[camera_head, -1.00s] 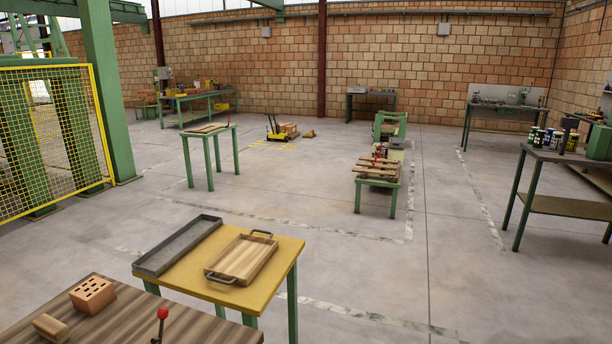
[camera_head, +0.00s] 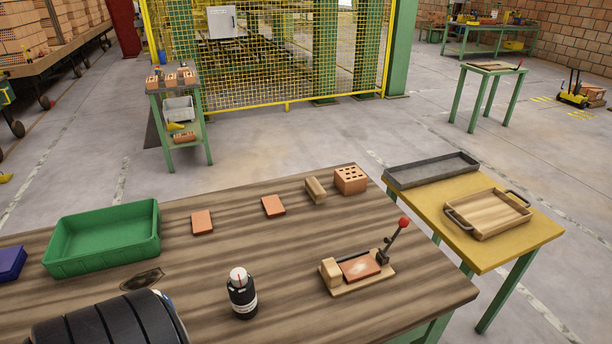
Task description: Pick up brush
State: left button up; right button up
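A small tan wooden block-like piece (camera_head: 316,190) lies on the brown wooden table (camera_head: 215,275), just left of an orange brick with holes (camera_head: 350,180). It may be the brush, but I cannot make out bristles. No other thing on this table looks clearly like a brush. Neither of my grippers is in the head view.
A green bin (camera_head: 103,236), two flat red tiles (camera_head: 202,222) (camera_head: 273,206), a dark bottle (camera_head: 242,296) and a lever clamp fixture (camera_head: 360,268) stand on the table. A yellow table (camera_head: 480,245) with a grey tray (camera_head: 431,169) and wooden tray (camera_head: 488,213) adjoins right.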

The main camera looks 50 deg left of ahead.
aim_at(315, 190)
jog(key=u, duration=1.4)
